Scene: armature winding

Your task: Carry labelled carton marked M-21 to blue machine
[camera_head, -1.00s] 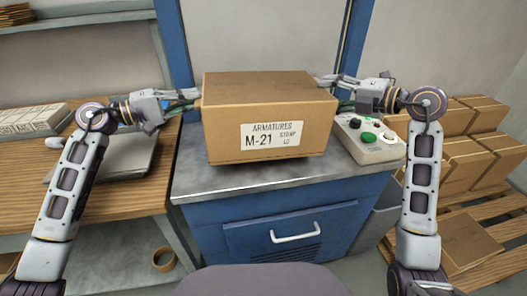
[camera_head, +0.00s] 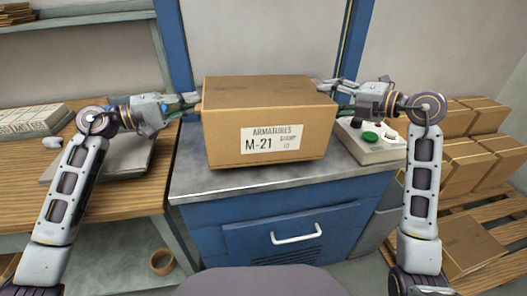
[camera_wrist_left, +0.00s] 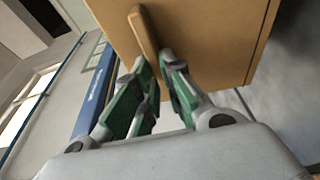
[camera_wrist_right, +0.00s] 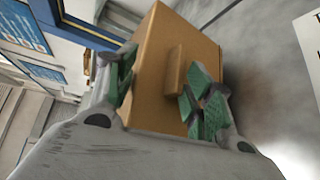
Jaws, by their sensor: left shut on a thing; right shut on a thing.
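The brown carton (camera_head: 225,130) marked M-21 is upright just above or on the grey top of the blue machine (camera_head: 245,238); I cannot tell whether it touches. Its white label (camera_head: 272,139) faces me. My left gripper (camera_head: 190,101) is shut on the carton's left handle, a bar seen in the left wrist view (camera_wrist_left: 143,28). My right gripper (camera_head: 333,96) is shut on the right handle, which shows between its fingers in the right wrist view (camera_wrist_right: 174,70). The carton hides the middle of the machine's top.
A grey control box (camera_head: 375,148) with green and dark buttons stands right of the carton. A wooden bench (camera_head: 110,195) with a grey laptop-like slab (camera_head: 128,160) is at left. More cartons (camera_head: 470,160) are on a pallet at right. A tape roll (camera_head: 162,262) lies low at left.

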